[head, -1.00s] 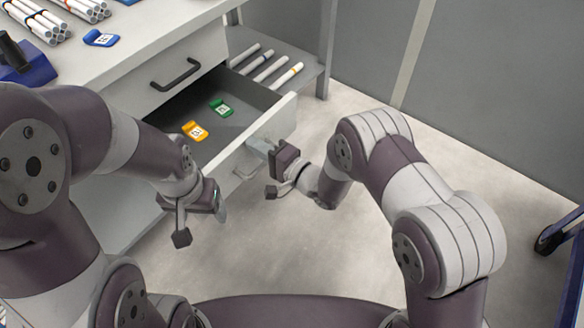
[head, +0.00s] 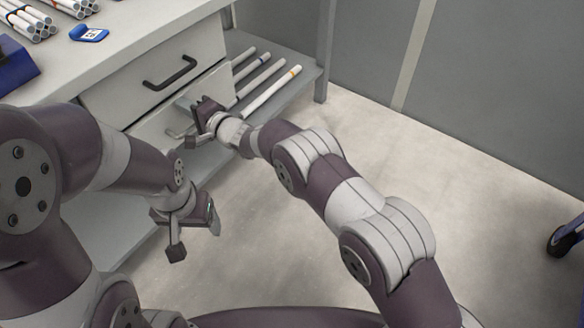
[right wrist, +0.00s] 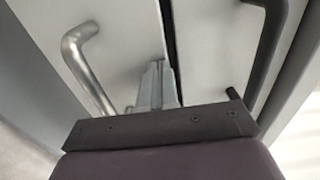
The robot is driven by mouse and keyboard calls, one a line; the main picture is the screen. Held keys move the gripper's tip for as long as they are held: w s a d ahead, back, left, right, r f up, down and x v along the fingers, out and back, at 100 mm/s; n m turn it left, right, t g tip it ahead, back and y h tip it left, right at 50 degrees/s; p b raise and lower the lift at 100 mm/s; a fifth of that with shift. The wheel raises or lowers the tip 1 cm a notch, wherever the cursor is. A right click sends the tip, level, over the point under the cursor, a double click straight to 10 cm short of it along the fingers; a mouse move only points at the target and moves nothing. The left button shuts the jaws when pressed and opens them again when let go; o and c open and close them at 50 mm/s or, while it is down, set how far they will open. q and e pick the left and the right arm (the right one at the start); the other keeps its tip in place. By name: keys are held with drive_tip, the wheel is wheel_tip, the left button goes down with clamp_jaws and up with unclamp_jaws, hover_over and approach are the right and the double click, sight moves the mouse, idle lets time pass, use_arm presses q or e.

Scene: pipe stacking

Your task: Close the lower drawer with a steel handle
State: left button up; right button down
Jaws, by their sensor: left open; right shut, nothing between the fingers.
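My left gripper (head: 196,232) is open and empty, in front of the cabinet and away from the handle.
The upper drawer's black handle (head: 170,74) is close above my right gripper. White pipes (head: 270,88) lie on a shelf right of the drawers. A blue tag (head: 89,33) and pipe bundles (head: 32,22) are on the worktop.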

use_arm(q)
drive_tip(key=shift+w+a, duration=0.1)
drive_tip(key=shift+a, duration=0.1)
use_arm(e)
drive_tip(key=shift+w+a+r, duration=0.35)
drive_tip(key=shift+w+a, duration=0.1)
drive_tip(key=shift+a, duration=0.1)
